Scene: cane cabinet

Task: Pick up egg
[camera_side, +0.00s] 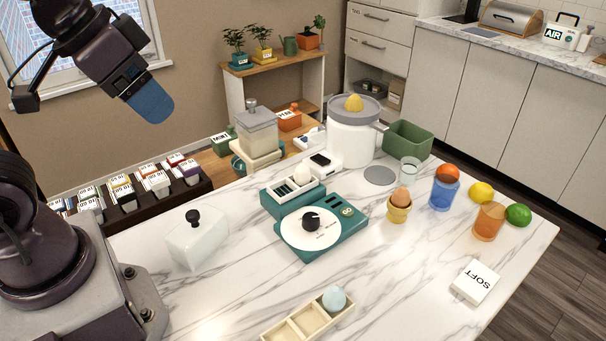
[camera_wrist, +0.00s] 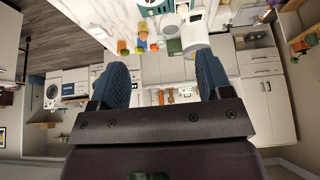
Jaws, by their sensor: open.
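Three egg-like things show in the side view. A brown egg (camera_side: 401,195) sits upright in a yellow egg cup (camera_side: 398,212) right of the table's middle. A white egg (camera_side: 302,173) rests at the back end of a teal-and-white tray (camera_side: 275,204). A pale blue, egg-like ball (camera_side: 334,298) lies in the right compartment of a wooden tray (camera_side: 290,328) at the front. My gripper (camera_side: 153,104) is raised at the upper left, well away from all of them. In the wrist view, its blue fingers (camera_wrist: 162,77) are spread, with nothing between them.
A teal scale-like device (camera_side: 349,240) is mid-table, with a white lidded dish (camera_side: 198,238) to its left. A juicer (camera_side: 352,135) stands behind. A blue glass (camera_side: 443,195), orange glass (camera_side: 488,222) and fruit are at right. The front-centre marble is mostly clear.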

